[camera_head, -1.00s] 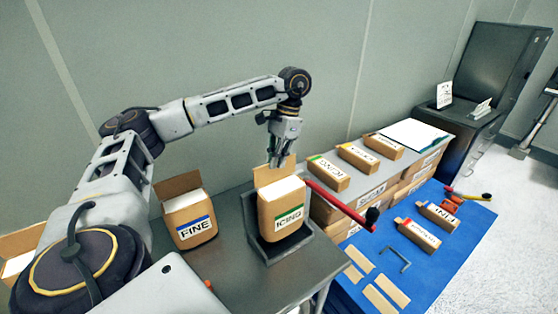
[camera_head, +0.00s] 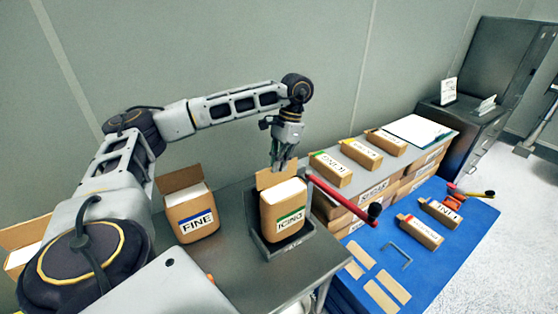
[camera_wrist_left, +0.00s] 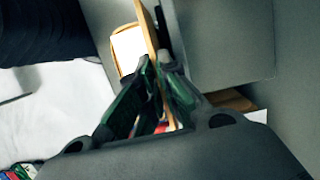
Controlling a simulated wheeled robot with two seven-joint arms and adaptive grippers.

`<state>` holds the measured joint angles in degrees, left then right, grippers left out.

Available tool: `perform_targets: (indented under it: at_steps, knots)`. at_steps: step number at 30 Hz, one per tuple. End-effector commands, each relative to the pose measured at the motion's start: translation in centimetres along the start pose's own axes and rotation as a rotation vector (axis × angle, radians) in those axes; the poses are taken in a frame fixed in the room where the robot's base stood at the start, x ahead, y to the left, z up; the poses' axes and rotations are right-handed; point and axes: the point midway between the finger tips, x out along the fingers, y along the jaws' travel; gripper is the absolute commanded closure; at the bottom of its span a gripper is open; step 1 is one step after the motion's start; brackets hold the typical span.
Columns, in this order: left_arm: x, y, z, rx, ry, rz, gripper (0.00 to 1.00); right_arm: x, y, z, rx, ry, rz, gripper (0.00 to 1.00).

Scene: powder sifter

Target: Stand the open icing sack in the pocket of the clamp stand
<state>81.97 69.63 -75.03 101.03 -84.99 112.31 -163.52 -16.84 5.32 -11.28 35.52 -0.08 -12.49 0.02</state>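The open icing sack (camera_head: 283,212), tan with a white top and green-banded ICING label, sits upright in the dark clamp stand (camera_head: 262,247). The stand's walls show around its lower part; its base is hidden. A red lever with a black knob (camera_head: 374,212) reaches right beside the stand. My left gripper (camera_head: 283,166) is above the sack, its fingers closed on the raised rear flap. In the left wrist view the fingers (camera_wrist_left: 158,65) nearly meet with the tan flap between them; the sack's white top (camera_wrist_left: 130,47) shows beyond. My right gripper is not in view.
An open FINE sack (camera_head: 192,217) stands left of the stand on the grey table (camera_head: 228,275). Labelled cartons (camera_head: 360,155) line a shelf at the right. The blue mat (camera_head: 430,268) holds more cartons and tan strips. Another open sack (camera_head: 20,250) is at the far left.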

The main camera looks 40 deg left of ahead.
Motion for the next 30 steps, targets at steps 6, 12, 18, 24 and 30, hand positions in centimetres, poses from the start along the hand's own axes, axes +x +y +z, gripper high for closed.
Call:
perform_targets:
  at_steps: [6,12,18,24,30]
  knots:
    - [1.9,-0.1,-0.5,0.0,0.003,0.0,1.0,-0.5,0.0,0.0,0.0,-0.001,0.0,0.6]
    - [2.4,-0.5,-0.7,-0.001,0.005,0.0,1.0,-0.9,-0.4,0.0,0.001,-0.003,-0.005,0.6]
    - [2.5,-0.5,-0.8,-0.001,0.004,0.0,1.0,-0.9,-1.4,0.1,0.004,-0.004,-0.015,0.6]
    - [2.6,-0.5,-0.8,0.0,0.004,0.0,1.0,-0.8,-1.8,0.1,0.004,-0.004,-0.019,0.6]
    - [2.9,-0.5,-0.8,-0.001,0.001,0.0,0.83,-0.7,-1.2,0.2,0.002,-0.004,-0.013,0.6]
